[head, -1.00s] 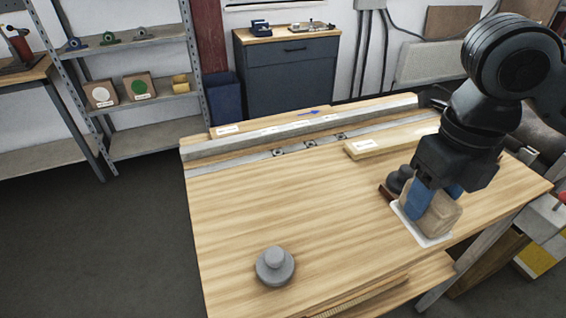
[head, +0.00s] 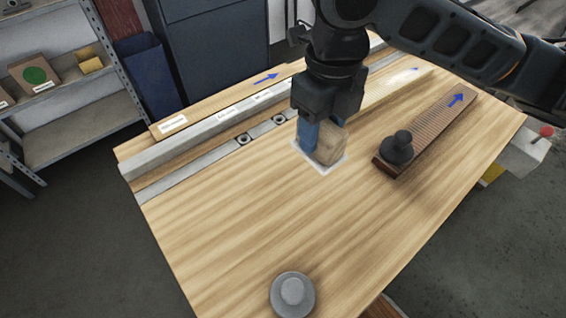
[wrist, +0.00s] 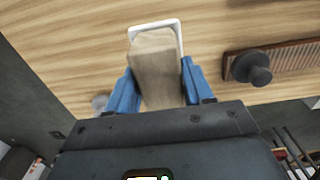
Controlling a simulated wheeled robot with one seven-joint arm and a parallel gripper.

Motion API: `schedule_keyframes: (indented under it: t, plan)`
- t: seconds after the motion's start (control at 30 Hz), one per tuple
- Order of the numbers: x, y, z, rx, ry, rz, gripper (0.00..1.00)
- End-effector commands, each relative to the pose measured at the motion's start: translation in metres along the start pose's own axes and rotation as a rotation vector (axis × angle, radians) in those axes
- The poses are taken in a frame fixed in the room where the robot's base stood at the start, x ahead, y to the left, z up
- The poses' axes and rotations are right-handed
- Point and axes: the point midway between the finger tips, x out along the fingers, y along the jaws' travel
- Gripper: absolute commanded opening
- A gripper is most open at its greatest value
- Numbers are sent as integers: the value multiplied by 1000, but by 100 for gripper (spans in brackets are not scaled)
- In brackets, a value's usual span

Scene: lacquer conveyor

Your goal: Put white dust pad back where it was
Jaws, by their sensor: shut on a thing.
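The white dust pad is a wooden block (head: 330,148) on a flat white base (head: 322,171), in the middle of the bench in the head view. My gripper (head: 319,136) points down with its blue fingers shut on the sides of the block. In the wrist view the block (wrist: 157,72) sits between the two fingers, and the white base (wrist: 160,23) shows past its far end. The base is at or just above the bench top; I cannot tell whether it touches.
A brown ribbed board (head: 440,125) with a black knob (head: 397,150) lies to the right. A grey knobbed disc (head: 292,293) stands near the front. A grey rail (head: 200,143) runs along the back of the wooden bench (head: 220,220). The bench between disc and pad is clear.

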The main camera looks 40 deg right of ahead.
Motion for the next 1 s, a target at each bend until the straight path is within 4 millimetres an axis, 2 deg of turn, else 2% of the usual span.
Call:
schedule_keyframes:
  t: [0.1, 0.3, 0.47, 0.73, 1.0]
  plan:
    - [15, 25, 10, -3, 2, 4, 23]
    - [32, 50, 21, -1, 1, 2, 23]
    - [40, 55, 23, 2, 1, 0, 23]
    - [73, 54, 23, 3, 1, 0, 23]
    - [76, 54, 23, 1, -1, -1, 23]
